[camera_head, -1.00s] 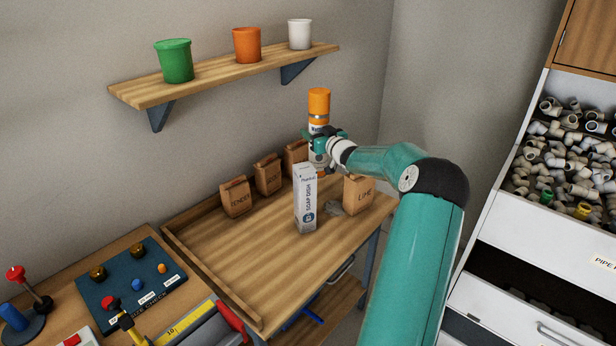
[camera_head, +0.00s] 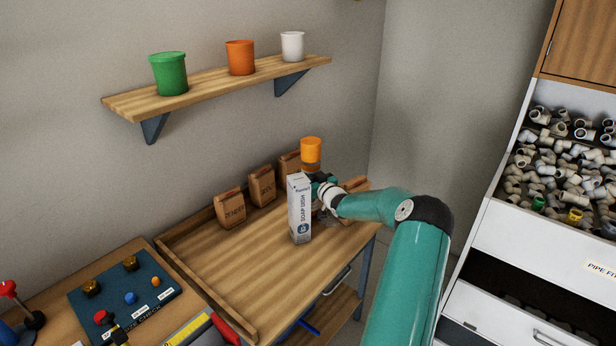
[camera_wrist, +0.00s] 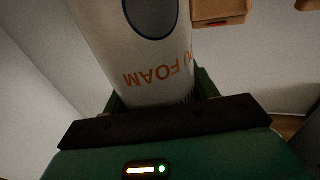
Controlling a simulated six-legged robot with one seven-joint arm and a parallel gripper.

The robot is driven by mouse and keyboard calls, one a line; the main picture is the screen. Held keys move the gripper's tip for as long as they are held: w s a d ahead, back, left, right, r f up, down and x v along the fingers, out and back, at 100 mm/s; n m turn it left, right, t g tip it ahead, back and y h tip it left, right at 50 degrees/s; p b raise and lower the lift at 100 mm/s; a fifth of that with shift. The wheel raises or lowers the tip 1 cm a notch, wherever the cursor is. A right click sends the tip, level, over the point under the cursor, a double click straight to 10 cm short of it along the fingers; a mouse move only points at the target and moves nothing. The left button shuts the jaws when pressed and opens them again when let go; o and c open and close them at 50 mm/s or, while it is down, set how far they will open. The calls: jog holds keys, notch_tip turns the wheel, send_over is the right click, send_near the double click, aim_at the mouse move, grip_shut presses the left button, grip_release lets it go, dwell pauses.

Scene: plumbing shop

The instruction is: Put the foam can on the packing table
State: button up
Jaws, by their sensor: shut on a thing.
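The foam can has an orange cap (camera_head: 311,151) and a white body with the word FOAM, seen close in the wrist view (camera_wrist: 155,50). My gripper (camera_head: 322,184) is shut around the can's body and holds it upright at the far right part of the packing table (camera_head: 235,262). The soap dish box hides the can's lower part in the head view, so I cannot tell whether its base touches the table.
A white soap dish box (camera_head: 300,210) stands just in front of the can. Paper bags (camera_head: 230,208) line the table's back edge. A wall shelf (camera_head: 215,88) with three pots is above. The table's front left is clear.

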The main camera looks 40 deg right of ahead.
jog(key=o, duration=1.4)
jog(key=shift+f, duration=0.2)
jog(key=shift+o, duration=0.2)
jog(key=shift+r, duration=0.1)
jog(key=shift+s+r, duration=0.1)
jog(key=shift+s, duration=0.1)
jog(key=v, duration=1.1)
jog(key=shift+s, duration=0.3)
jog(key=shift+a, duration=0.15)
